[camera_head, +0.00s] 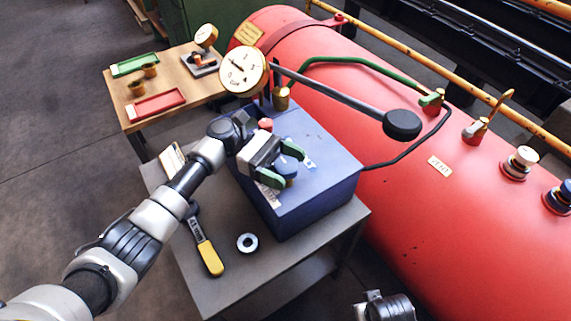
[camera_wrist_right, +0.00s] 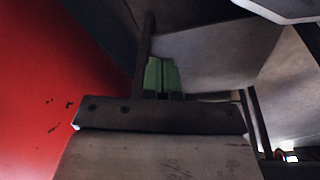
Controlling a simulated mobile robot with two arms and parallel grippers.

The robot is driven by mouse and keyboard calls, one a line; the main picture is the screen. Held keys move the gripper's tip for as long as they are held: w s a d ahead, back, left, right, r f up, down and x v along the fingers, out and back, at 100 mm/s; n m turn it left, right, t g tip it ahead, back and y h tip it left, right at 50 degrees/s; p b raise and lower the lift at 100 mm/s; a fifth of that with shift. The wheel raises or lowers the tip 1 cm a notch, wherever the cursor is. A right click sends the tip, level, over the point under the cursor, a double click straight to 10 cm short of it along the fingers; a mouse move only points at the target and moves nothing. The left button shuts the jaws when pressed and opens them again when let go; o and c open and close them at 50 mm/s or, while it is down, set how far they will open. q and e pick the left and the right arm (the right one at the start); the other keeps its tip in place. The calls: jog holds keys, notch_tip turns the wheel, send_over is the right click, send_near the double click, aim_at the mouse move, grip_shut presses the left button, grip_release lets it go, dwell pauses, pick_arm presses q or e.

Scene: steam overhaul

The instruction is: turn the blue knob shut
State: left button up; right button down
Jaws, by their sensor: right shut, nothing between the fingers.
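Part of my right arm shows at the bottom of the head view.
A wrench with a yellow handle (camera_head: 210,258) and a metal ring (camera_head: 247,243) lie on the grey table (camera_head: 255,283). The red boiler (camera_head: 440,210) bounds the right; a red knob (camera_head: 265,124) is on the box.

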pick_arm(q)
jog(key=shift+w+a, duration=0.25)
jog(key=shift+a, duration=0.1)
jog(key=b+v, duration=0.1)
jog(key=v, duration=0.8)
jog(key=shift+w+a, duration=0.25)
jog(key=shift+a, duration=0.2)
pick_arm(e)
jog(key=r, duration=0.4)
jog(key=shift+w, duration=0.25)
